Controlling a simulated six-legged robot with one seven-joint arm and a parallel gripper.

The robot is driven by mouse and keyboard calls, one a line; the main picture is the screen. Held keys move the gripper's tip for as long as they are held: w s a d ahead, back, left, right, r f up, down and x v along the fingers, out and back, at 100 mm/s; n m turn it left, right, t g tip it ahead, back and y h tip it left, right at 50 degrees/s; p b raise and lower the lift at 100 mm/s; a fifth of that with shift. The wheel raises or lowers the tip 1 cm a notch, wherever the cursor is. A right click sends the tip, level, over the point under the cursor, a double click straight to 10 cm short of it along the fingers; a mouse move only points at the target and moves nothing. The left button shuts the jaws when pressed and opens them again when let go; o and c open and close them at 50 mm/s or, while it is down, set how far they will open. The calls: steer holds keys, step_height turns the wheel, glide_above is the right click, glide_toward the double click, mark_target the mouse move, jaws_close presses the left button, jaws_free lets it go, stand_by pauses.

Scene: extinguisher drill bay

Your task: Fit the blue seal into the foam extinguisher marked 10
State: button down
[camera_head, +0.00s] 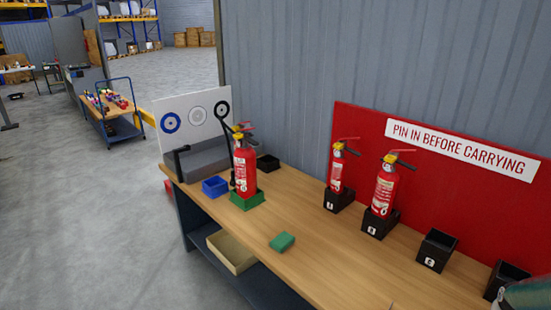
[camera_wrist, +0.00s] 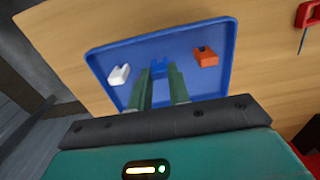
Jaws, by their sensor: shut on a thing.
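In the wrist view, my gripper (camera_wrist: 160,76) reaches down into a shallow blue tray (camera_wrist: 232,50). Its two dark green fingers are shut on the small blue seal (camera_wrist: 159,64), which is still over or on the tray floor; I cannot tell which. In the head view, a red extinguisher (camera_head: 244,172) with a black hose stands upright in a green holder (camera_head: 247,201). Two more red extinguishers, one nearer (camera_head: 384,192) and one farther (camera_head: 336,173), stand in black numbered holders. The number 10 is not legible on any of them.
A white seal (camera_wrist: 119,74) and an orange seal (camera_wrist: 205,57) lie beside the blue one. A red part with a metal pin (camera_wrist: 307,15) is on the wood. On the bench are a green block (camera_head: 282,242), a blue bin (camera_head: 215,187) and an empty black holder (camera_head: 437,249).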

steer(key=shift+r, duration=1.15)
steer(key=shift+s, duration=0.1)
